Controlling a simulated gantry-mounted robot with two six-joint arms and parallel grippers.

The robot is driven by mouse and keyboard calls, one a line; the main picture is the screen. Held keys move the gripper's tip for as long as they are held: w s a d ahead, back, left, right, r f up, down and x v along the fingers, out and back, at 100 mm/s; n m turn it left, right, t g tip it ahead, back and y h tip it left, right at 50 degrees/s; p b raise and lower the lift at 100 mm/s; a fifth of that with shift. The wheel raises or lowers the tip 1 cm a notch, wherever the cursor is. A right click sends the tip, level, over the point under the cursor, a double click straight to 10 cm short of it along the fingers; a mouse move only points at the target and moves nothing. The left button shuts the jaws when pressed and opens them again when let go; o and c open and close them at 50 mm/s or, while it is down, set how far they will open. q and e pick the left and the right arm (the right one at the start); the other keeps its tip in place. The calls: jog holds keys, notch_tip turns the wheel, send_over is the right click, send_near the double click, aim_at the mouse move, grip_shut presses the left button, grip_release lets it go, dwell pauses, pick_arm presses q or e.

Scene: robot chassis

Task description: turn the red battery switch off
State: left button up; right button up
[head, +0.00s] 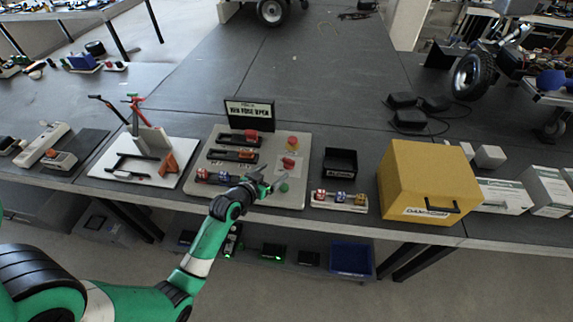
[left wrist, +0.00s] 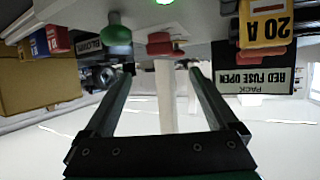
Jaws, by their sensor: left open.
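A red switch (head: 289,162) sits on the right part of the pale panel board (head: 225,200) in the head view. I take it for the battery switch; its setting is too small to read. My left gripper (head: 271,184) is open and empty, just in front of the switch and close to a green knob (head: 284,187). In the left wrist view, which is upside down, a red part (left wrist: 160,44) shows beyond the gap between the open fingers (left wrist: 162,70), apart from them. The green knob (left wrist: 116,36) is to its left. My right gripper is not in view.
A sign (head: 250,113) reading "RED FUSE OPEN" stands at the board's back. A red button (head: 292,142) and fuse holders (head: 233,155) are on the board. A black tray (head: 340,162), a small block rack (head: 340,200) and a yellow box (head: 425,180) stand to the right.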

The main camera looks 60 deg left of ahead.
aim_at(288, 161)
pick_arm(q)
jog(key=b+x, duration=0.4)
jog(key=x, duration=0.6)
jog(key=shift+w+a, duration=0.1)
jog(key=shift+w, duration=0.05)
jog(key=c, duration=1.4)
jog(key=shift+o, duration=0.2)
jog(key=shift+r, duration=0.1)
